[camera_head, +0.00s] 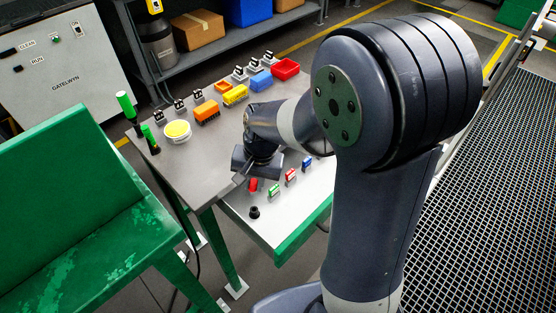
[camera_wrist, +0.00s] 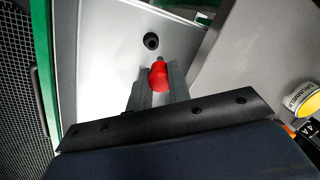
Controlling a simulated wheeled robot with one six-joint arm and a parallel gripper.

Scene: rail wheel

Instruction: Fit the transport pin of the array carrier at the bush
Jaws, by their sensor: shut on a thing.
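My gripper (camera_head: 251,180) hangs low over the pale plate (camera_head: 235,204) at the front of the bench. In the wrist view my gripper (camera_wrist: 157,88) is shut on a red-handled pin (camera_wrist: 158,76), with a short dark grey tip pointing toward the bush. The red handle also shows just below the jaws in the head view (camera_head: 253,185). The bush (camera_head: 254,212) is a small black round piece on the plate, with a dark hole in the wrist view (camera_wrist: 152,41). The pin tip appears apart from the bush; its height above the plate is unclear.
Green (camera_head: 274,190), red (camera_head: 290,175) and blue (camera_head: 307,162) tagged pieces stand in a row on the plate, right of my gripper. A yellow-topped tin (camera_head: 177,131), coloured bins (camera_head: 235,94) and green-handled tools (camera_head: 127,106) are farther back. Bare plate surrounds the bush.

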